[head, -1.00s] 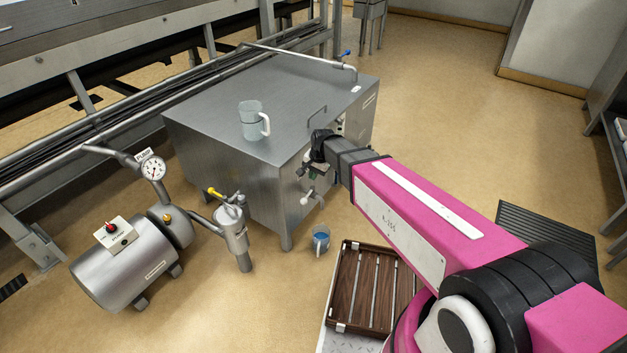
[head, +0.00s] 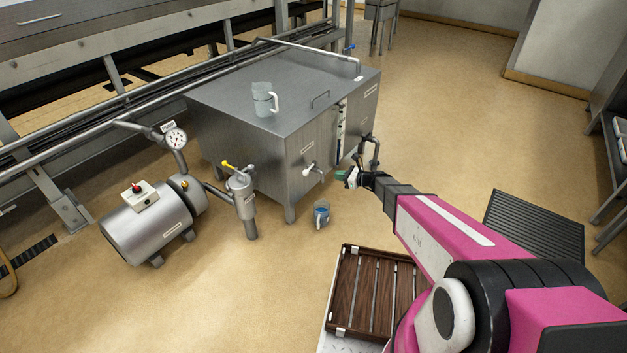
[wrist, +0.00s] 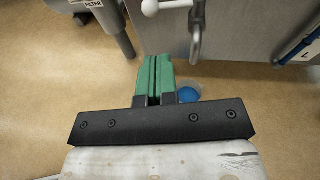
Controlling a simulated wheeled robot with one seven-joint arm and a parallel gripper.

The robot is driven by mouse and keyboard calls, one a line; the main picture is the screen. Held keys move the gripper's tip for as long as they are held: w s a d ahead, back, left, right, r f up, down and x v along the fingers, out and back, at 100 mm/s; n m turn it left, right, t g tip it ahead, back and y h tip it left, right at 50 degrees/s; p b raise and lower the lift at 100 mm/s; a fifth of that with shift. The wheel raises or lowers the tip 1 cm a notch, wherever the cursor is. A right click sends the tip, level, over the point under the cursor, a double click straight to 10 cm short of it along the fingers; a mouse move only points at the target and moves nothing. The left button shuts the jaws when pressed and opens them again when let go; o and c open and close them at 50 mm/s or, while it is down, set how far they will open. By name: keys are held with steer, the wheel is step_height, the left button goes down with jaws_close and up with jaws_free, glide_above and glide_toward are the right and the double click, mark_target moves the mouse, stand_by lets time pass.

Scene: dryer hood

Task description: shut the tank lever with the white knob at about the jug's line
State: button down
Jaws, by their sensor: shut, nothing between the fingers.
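The steel tank (head: 235,125) stands mid-view. A small tap with a white knob (head: 307,172) is on its front; in the wrist view the white knob (wrist: 149,8) is at the top, its lever running right to a downturned spout (wrist: 196,42). A jug with blue liquid (head: 321,214) stands on the floor below the tap; my fingers partly hide it in the wrist view (wrist: 188,94). My gripper (head: 339,175) is shut and empty, right of the tap and apart from the knob. Its green fingers (wrist: 156,58) point toward the tank below the lever. Whether liquid flows cannot be told.
A clear jug (head: 264,98) stands on the tank top. A filter (head: 243,195) and pump (head: 150,230) stand left. A slatted wooden rack (head: 368,288) is in front.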

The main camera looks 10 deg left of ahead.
mark_target(309, 169)
steer(key=w+a+f, duration=0.1)
steer(key=w+a, duration=0.1)
steer(key=a, duration=0.4)
steer(key=w+a+f+m+t, duration=0.1)
steer(key=a+f, duration=0.1)
steer(key=a, duration=0.4)
steer(key=shift+w, duration=0.4)
